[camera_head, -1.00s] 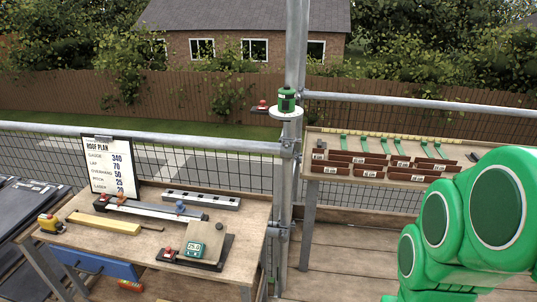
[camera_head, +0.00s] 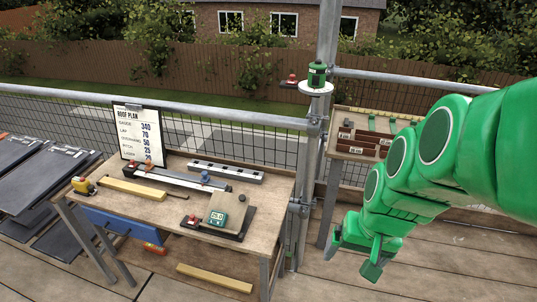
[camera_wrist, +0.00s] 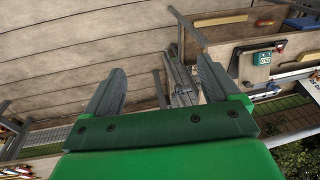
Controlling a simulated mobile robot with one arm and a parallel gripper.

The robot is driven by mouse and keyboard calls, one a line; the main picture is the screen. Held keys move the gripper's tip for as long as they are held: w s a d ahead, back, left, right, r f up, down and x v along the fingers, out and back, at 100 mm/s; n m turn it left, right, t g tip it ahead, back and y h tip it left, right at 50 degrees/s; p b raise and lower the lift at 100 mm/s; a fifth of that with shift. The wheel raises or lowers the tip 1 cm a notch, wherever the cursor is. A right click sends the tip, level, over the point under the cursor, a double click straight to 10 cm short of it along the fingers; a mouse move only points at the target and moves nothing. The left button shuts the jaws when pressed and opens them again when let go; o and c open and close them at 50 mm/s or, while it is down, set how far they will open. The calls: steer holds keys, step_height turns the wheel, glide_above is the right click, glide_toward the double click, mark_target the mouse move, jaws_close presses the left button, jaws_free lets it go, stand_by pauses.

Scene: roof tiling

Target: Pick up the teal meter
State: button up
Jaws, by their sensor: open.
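The teal meter (camera_head: 217,217) is a small teal block with a lit display. It rests on a dark base with a tan plate, near the front right of the wooden workbench (camera_head: 180,215). In the wrist view the teal meter (camera_wrist: 264,59) shows at the upper right, beyond the right finger. My gripper (camera_head: 358,258) is green, open and empty. It hangs to the right of the bench, apart from the meter. In the wrist view my gripper (camera_wrist: 160,88) shows two dark fingers spread wide, with nothing between them.
A metal scaffold post (camera_head: 309,165) stands at the bench's right, between bench and gripper. It carries a green device (camera_head: 317,74) on a white disc. The plan board (camera_head: 139,135) stands at the bench's back. Decking in front is mostly clear.

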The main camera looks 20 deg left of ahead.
steer(key=w+a+f+t+y, duration=0.1)
steer(key=w+a+f+t, duration=0.15)
steer(key=w+a, duration=0.5)
steer(key=w+a+f+t, duration=0.1)
steer(key=w+a+f, duration=0.25)
steer(key=a, duration=0.65)
steer(key=w+a+f+t+y, duration=0.1)
steer(key=w+a+f+t, duration=0.1)
steer(key=w+a, duration=0.55)
steer(key=t+h, duration=0.4)
steer(key=t, duration=0.3)
glide_toward(217, 217)
steer(key=shift+w+d+f+m, duration=0.2)
steer(key=shift+w+f, duration=0.35)
steer(key=shift+w, duration=0.25)
steer(key=shift+w+d+f+m, duration=0.2)
steer(key=shift+w+f, duration=0.3)
steer(key=shift+w, duration=0.25)
steer(key=shift+w+a+f, duration=0.15)
steer(key=shift+w, duration=0.65)
steer(key=shift+w+a+f, duration=0.15)
steer(key=shift+w, duration=0.65)
steer(key=shift+x, duration=1.05)
steer(key=c, duration=1.2)
